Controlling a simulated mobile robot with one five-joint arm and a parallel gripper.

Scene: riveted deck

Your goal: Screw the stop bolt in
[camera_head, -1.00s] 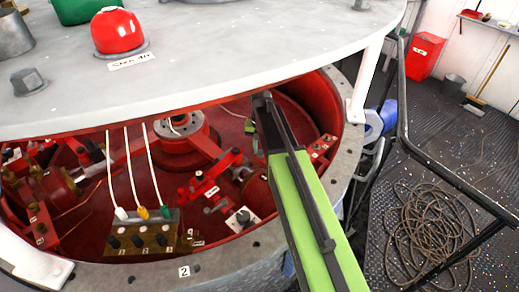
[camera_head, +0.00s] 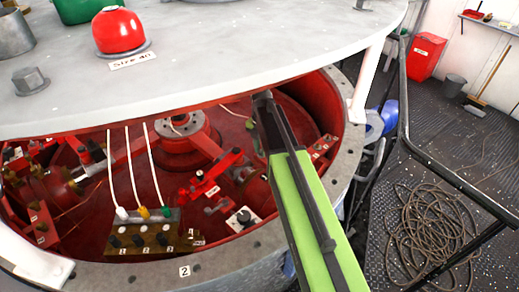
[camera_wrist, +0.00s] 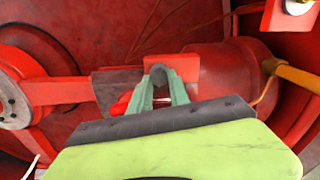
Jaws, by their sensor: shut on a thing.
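In the wrist view, my gripper (camera_wrist: 160,84) has its two grey-green fingers closed around a dark grey rounded head, which I take to be the stop bolt (camera_wrist: 158,75). A red block (camera_wrist: 182,66) stands right behind it. The bolt's shank and its hole are hidden, so I cannot tell how deep it sits. In the head view, my dark and green arm reaches down into the red housing (camera_head: 288,110), under the pale top plate. The fingertips and the bolt are hidden there.
A red drum (camera_wrist: 228,78) is close on the right, with an orange pipe (camera_wrist: 295,75). A red arm with a round hub (camera_wrist: 12,105) is at left. A terminal block (camera_head: 150,235) with three white wires stands near the front rim. The top plate (camera_head: 230,60) overhangs the housing.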

